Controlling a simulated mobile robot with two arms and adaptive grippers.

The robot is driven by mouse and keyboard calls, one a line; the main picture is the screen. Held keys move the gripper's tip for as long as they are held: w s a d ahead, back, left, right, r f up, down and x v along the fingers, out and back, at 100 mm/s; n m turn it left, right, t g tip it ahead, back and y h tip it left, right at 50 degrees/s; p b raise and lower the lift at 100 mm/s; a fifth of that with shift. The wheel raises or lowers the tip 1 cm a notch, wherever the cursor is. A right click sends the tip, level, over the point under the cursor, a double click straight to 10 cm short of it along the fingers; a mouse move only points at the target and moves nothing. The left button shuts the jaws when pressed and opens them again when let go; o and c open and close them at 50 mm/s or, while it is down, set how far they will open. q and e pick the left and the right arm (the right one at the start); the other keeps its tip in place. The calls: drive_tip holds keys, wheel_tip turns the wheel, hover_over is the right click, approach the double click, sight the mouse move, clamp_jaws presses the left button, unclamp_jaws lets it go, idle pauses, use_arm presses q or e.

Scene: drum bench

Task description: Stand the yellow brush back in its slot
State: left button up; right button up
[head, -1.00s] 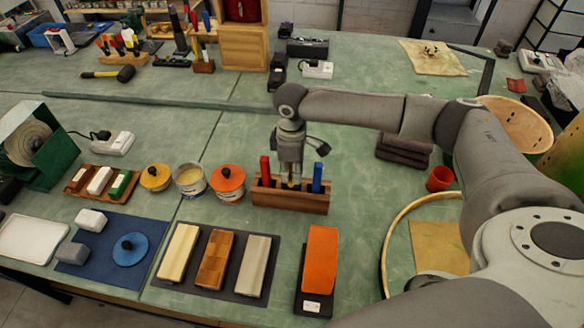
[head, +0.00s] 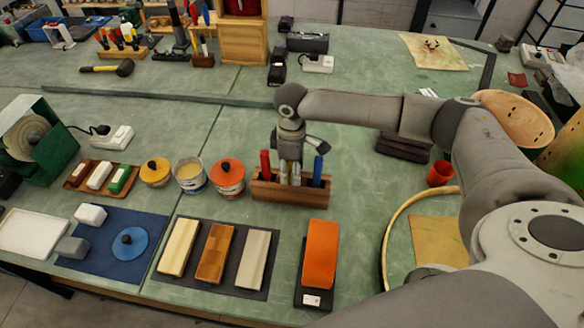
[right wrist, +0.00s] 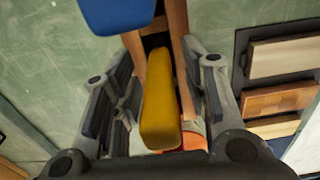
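A wooden rack (head: 262,191) stands near the middle of the bench, with a red brush (head: 265,163) at its left end and a blue brush (head: 318,170) at its right end. My right gripper (head: 290,178) is over the middle of the rack, pointing down. In the right wrist view, the yellow brush (right wrist: 160,112) is between the fingers of the right gripper (right wrist: 160,75), in line with the rack (right wrist: 178,20). Gaps show beside it, so the fingers look open around it. Its lower end is hidden. My left gripper is out of view.
An orange-lidded jar (head: 227,178) stands close left of the rack. A dark mat with several blocks (head: 214,252) and an orange block (head: 320,255) lie in front. A red cup (head: 440,173) is to the right. Bare bench lies behind the rack.

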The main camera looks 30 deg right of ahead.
wheel_tip(320, 180, up, 12)
drive_tip(key=shift+r, duration=0.1)
idle(0.6)
